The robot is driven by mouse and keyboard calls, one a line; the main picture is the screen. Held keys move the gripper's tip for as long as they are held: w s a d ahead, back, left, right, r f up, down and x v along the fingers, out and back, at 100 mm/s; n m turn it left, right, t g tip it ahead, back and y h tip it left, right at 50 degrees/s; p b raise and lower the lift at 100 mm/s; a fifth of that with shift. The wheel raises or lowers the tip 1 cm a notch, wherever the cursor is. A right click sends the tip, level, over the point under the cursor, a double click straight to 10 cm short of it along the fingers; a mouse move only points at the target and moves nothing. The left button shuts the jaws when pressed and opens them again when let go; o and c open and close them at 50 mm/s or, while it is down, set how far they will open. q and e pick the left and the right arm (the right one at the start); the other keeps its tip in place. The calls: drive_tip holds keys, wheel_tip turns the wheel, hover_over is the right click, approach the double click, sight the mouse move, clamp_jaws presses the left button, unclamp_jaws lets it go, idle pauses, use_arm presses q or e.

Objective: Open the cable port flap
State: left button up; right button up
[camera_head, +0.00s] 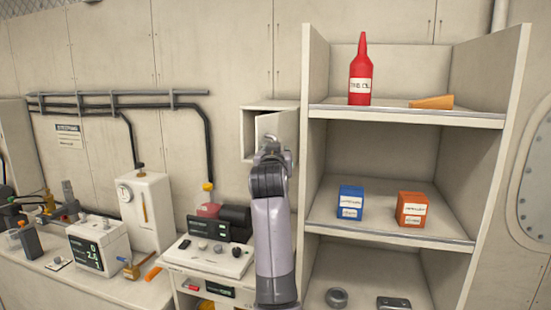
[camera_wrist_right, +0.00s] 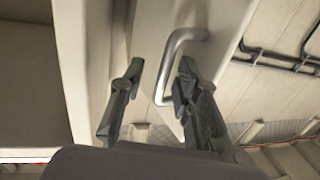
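The cable port is a pale box (camera_head: 248,132) on the back wall, left of the shelf unit. Its flap (camera_head: 272,124) stands at an angle to the box, with an opening showing at the left, so it looks ajar. In the right wrist view the flap (camera_wrist_right: 225,18) carries a bent metal handle (camera_wrist_right: 166,70). My right gripper (camera_head: 270,150) is in front of the flap and hides its lower part. In the wrist view the right gripper (camera_wrist_right: 160,80) has its fingers apart, with the handle between them, nearer the right finger; contact cannot be told. My left gripper is not in view.
The shelf unit (camera_head: 404,238) stands close on the right, holding a red bottle (camera_head: 361,78), an orange wedge (camera_head: 432,102), a blue box (camera_head: 349,203) and an orange box (camera_head: 412,209). A bench with instruments (camera_head: 98,246) is at left. Pipes (camera_head: 120,103) run along the wall.

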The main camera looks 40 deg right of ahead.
drive_tip(key=v, duration=1)
drive_tip(key=shift+s+a, duration=0.25)
drive_tip(key=shift+s, duration=0.05)
